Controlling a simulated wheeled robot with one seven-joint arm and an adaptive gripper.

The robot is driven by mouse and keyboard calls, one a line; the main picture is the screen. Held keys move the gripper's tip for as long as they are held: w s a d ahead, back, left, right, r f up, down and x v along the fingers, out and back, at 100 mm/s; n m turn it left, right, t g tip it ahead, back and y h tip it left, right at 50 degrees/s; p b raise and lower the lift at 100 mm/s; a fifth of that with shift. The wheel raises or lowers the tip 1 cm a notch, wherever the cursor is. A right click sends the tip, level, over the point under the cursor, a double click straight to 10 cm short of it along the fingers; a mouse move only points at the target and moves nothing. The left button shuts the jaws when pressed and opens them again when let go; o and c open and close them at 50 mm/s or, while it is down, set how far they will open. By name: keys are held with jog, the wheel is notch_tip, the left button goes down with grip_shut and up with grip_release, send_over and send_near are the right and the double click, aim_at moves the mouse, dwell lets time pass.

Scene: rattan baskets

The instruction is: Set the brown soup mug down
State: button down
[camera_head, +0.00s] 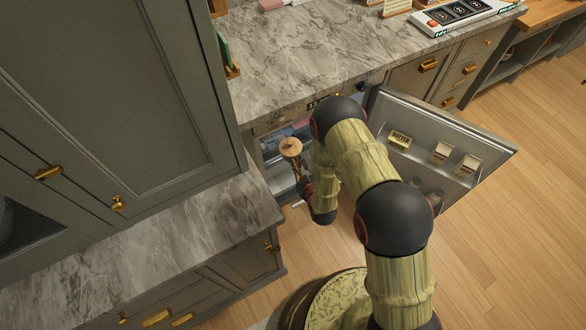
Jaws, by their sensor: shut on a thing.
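My gripper (298,172) is at the end of my arm, at the mouth of an open under-counter fridge (272,150). A small round tan-brown thing (291,147) is at its tip; I take it to be the brown soup mug, though its shape is hard to make out at this size. My gripper is shut on it and holds it up in front of the fridge opening. The fingers are small and partly hidden by my own wrist.
The fridge door (455,155) stands open to the right, with several small cartons on its shelf. A marbled counter (300,50) lies above the fridge and another (150,255) at lower left. A tall grey-green cabinet (110,100) stands at left. Wooden floor (510,220) is clear at right.

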jog(key=w+a+f+b, duration=0.1)
jog(key=f, duration=0.1)
jog(key=w+a+f+b, duration=0.1)
jog(key=f, duration=0.2)
jog(key=w+a+f+b, duration=0.1)
jog(key=f, duration=0.2)
jog(key=shift+f, duration=0.2)
jog(key=c, duration=1.8)
grip_release()
jog(key=shift+d, duration=0.1)
jog(key=shift+o, duration=0.2)
jog(key=shift+s, duration=0.15)
